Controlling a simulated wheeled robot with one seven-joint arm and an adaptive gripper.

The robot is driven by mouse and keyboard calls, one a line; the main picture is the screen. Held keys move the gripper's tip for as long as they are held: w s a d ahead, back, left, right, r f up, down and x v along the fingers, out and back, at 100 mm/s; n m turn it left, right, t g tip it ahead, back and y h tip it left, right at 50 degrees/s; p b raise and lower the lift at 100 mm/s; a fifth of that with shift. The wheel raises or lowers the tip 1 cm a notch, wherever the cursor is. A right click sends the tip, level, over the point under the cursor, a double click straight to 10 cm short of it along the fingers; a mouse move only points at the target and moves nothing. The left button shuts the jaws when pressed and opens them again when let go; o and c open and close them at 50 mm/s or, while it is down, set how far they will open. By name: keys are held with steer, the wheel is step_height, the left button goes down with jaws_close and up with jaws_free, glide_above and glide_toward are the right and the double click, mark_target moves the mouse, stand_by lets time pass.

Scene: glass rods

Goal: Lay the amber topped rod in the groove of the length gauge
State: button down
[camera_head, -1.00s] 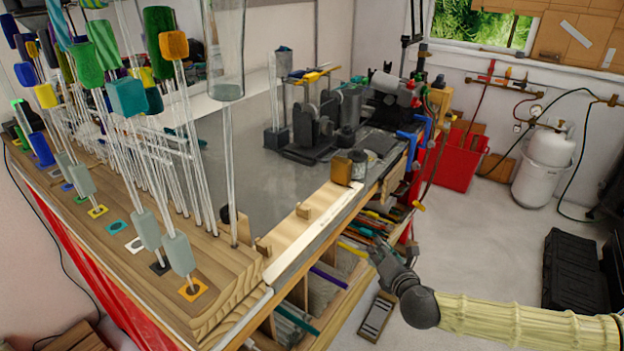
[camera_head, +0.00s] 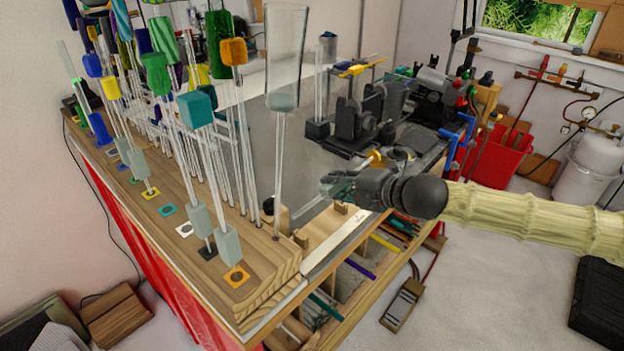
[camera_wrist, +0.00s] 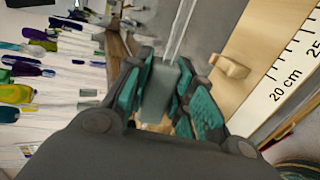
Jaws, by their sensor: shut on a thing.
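My gripper (camera_head: 330,187) is above the near end of the bench, over the length gauge. In the wrist view, my gripper (camera_wrist: 160,92) is shut on a grey-green block (camera_wrist: 160,95) on a clear glass rod (camera_wrist: 181,30). The rod runs out of the top of that view, so its cap is hidden there. An amber-yellow spot (camera_head: 375,158) shows behind my gripper; I cannot tell whether it belongs to the held rod. The pale wooden length gauge (camera_head: 345,236) lies along the bench edge. Its small block (camera_wrist: 230,66) and 20 cm mark lie right of the gripper.
A wooden rack (camera_head: 262,262) of upright capped rods fills the left, including an orange-capped one (camera_head: 232,52). A tall glass piece (camera_head: 284,95) stands at its right end, close left of my gripper. Dark machines (camera_head: 372,112) stand behind. Grey bench top lies between.

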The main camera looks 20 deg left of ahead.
mark_target(332, 219)
steer(key=shift+s+a+r, duration=0.15)
steer(key=shift+s+a, duration=0.05)
steer(key=shift+a, duration=0.1)
steer(key=shift+s+a+f, duration=0.1)
steer(key=shift+a+f, duration=0.05)
steer(key=shift+f, duration=0.05)
steer(key=shift+f+b, duration=2.3)
steer(key=shift+f, duration=1.1)
steer(key=shift+r, duration=0.15)
steer(key=shift+r+p, duration=0.4)
steer(key=shift+r, duration=0.1)
steer(key=shift+f+b, duration=0.7)
steer(key=shift+f, duration=0.3)
